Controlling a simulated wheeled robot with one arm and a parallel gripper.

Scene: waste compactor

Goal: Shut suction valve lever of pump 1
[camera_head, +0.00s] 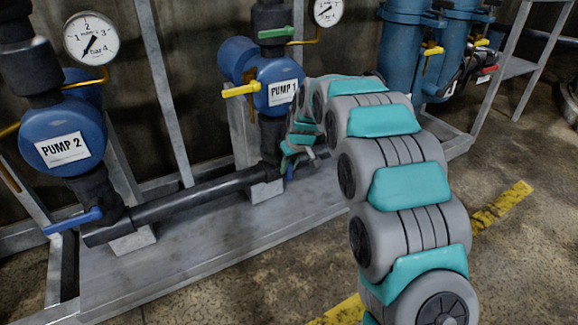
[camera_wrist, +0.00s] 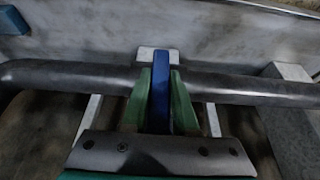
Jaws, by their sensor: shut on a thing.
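Pump 1 (camera_head: 262,85) is a blue pump with a white "PUMP 1" label, standing on a grey metal skid. Its suction valve lever is blue. In the wrist view the lever (camera_wrist: 161,85) points away from me, between my gripper's two green fingers (camera_wrist: 161,100). The fingers are shut on it. In the head view my gripper (camera_head: 291,160) is low beneath pump 1, beside the black pipe, and a small bit of blue lever (camera_head: 290,173) shows under it. The valve body is mostly hidden by my arm.
Pump 2 (camera_head: 55,140) is at left with its own blue lever (camera_head: 72,222). A yellow lever (camera_head: 241,90) and a green lever (camera_head: 276,33) are above my gripper. The black pipe (camera_head: 195,195) runs along the skid (camera_head: 215,235). The floor in front is clear.

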